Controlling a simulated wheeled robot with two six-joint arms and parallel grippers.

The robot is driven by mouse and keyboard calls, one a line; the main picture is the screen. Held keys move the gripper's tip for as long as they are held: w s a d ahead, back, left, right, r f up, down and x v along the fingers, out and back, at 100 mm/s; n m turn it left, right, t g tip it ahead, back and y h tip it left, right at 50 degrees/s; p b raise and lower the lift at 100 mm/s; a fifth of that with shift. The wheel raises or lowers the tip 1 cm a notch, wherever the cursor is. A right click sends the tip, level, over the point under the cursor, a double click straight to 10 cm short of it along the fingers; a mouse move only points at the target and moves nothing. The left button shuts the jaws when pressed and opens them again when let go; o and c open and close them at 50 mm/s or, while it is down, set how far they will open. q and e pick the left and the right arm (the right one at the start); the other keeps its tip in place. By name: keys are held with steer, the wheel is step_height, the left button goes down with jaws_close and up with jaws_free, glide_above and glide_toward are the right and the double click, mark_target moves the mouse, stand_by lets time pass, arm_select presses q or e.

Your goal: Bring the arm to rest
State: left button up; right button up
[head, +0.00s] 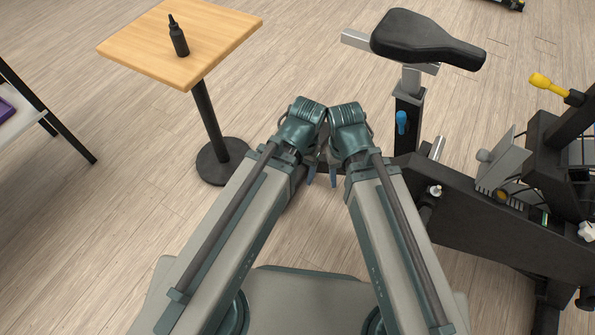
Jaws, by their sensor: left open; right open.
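My two arms reach forward from the bottom of the head view and their wrists come close together near the middle. My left gripper (311,176) points down below the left wrist and is open, with nothing seen in it. My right gripper (333,179) hangs just beside it, also open, with nothing seen in it. The fingers are small and partly hidden by the wrists and arm links. I cannot tell whether the two wrists touch.
A small wooden table (140,50) with a black bottle (178,36) stands at the upper left. An exercise bike (480,215) with a black saddle (425,38) stands close on the right. A shelf edge (28,120) shows at far left. Wooden floor (90,215) is clear at left.

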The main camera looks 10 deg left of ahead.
steer(key=shift+r, duration=0.1)
stand_by(0.3)
step_height(320, 180, up, 26)
steer(key=p, duration=2.6)
steer(key=shift+r, duration=0.15)
